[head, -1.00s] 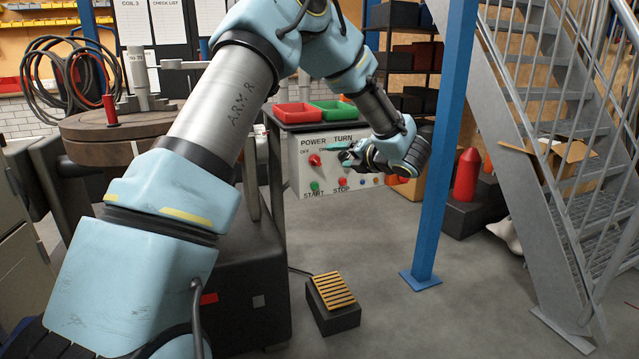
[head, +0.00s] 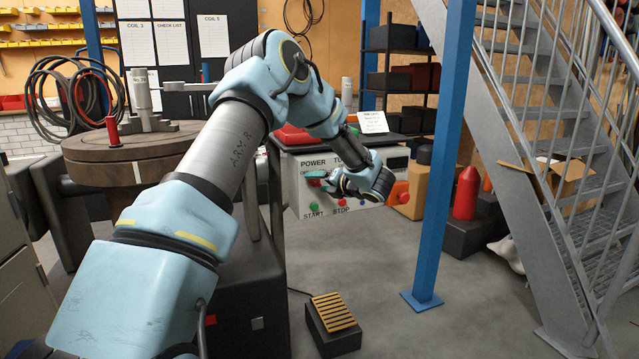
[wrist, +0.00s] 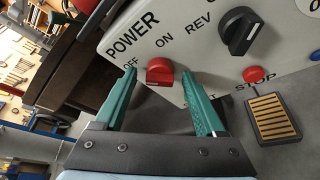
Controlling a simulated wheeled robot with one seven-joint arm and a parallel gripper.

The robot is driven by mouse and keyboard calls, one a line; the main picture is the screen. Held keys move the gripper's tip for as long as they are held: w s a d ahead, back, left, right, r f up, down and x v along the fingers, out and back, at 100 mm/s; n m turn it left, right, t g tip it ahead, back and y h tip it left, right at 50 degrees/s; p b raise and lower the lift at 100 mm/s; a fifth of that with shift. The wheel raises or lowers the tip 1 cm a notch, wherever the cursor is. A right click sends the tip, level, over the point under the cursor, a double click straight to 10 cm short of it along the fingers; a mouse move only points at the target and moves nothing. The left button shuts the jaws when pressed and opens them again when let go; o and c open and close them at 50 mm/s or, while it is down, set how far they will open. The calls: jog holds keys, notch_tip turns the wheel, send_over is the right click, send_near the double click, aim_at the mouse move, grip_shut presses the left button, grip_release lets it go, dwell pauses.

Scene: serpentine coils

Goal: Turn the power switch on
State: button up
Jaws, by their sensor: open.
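The control panel (head: 335,203) is a light box with POWER and TURN labels and several knobs and buttons. The power switch is a red knob (wrist: 160,72) under the POWER label, between OFF and ON, in the wrist view. My gripper (head: 310,178) is at the panel's upper left in the head view, in front of the power switch, mostly covering it. In the wrist view my gripper (wrist: 163,82) is open, its teal fingers spread on either side of the red knob. I cannot tell whether they touch it.
A black turn knob (wrist: 240,31) and a red stop button (wrist: 254,74) sit to the right on the panel. A foot pedal (head: 333,322) stands on the floor below. A blue post (head: 440,180) rises to the right of my arm.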

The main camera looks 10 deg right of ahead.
jog(key=shift+c, duration=0.2)
grip_shut()
dwell(0.5)
